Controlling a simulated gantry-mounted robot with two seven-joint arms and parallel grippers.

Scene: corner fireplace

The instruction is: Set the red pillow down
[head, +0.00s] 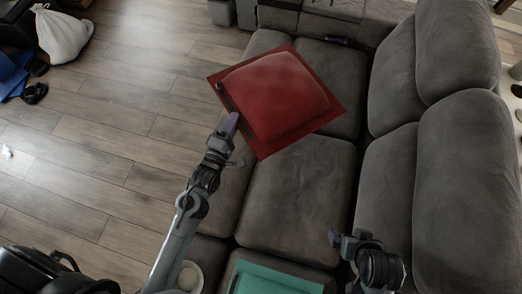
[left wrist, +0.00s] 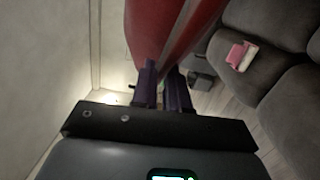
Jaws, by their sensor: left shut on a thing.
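The red pillow (head: 275,95) is square with a flat border and shows over the sofa's seat cushions in the head view. My left gripper (head: 231,124) has its purple fingers shut on the pillow's lower-left edge. In the left wrist view the red pillow (left wrist: 165,35) rises from between the purple fingers (left wrist: 162,88). I cannot tell whether the pillow touches the seat. My right gripper (head: 343,241) is above the near part of the sofa, away from the pillow; its jaw opening is unclear.
The grey sofa (head: 295,195) has bare seat room in front of the pillow, with backrests (head: 470,170) on the right. A teal item (head: 275,278) lies at the near end. A pink and white object (left wrist: 242,56) lies on the sofa. A white sack (head: 62,35) stands on the wooden floor.

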